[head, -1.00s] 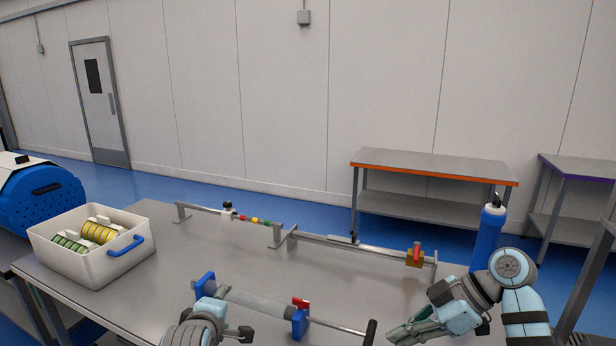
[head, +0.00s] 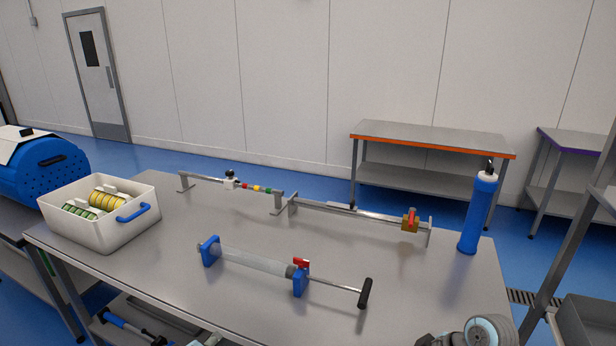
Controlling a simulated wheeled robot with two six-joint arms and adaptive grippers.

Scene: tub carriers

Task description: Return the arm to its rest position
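Part of my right arm shows at the bottom right edge of the head view, in front of the table. A dark piece beside its rounded light-blue and grey link may be part of my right gripper; its fingers are cut off by the frame. My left gripper is not clearly seen; a small pale piece at the bottom edge left of centre cannot be identified. No held thing is visible.
The steel table (head: 150,262) bears a white tub (head: 106,235) with green and yellow discs, a clear cylinder with blue supports (head: 255,262), a long metal rail (head: 335,214) and a blue bottle (head: 477,216). A grey bin (head: 588,325) stands at the lower right.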

